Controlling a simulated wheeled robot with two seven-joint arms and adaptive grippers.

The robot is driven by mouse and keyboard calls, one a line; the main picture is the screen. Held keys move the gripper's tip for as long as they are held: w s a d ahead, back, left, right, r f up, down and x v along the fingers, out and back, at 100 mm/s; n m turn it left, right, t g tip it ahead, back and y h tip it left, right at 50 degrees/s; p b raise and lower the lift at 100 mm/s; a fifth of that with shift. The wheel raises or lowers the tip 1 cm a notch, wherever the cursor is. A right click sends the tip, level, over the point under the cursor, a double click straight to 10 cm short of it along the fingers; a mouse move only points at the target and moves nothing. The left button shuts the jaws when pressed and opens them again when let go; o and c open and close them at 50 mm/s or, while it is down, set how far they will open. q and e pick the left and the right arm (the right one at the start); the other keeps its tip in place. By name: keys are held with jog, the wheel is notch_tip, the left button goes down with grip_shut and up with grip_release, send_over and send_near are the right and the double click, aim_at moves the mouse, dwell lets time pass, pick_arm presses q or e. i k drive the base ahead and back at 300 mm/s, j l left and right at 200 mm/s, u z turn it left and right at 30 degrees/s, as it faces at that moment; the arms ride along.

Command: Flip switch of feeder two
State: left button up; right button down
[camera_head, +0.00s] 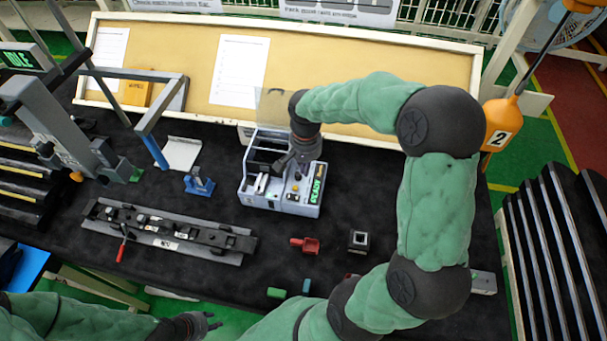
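A grey-white machine (256,196) with a lit green display and small buttons on its sloped front stands mid-table. I cannot read a feeder number on it. An orange unit marked 2 (501,122) hangs at the right on a dark cable. No switch on it is clear to me. My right gripper (284,164) points down over the machine's top and hides part of its panel. I cannot tell whether it touches, or whether its fingers are shut. My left gripper (217,320) is low at the front edge, fingers apart and empty.
A long fixture (165,236) with a red handle lies at left front. A red part (305,245), a dark square block (358,241) and a blue stand (199,183) are on the black table. A grey frame with an IDLE display (20,58) stands at left. Dark slanted racks flank the table.

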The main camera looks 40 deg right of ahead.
aim_at(295, 199)
jog(key=k, duration=1)
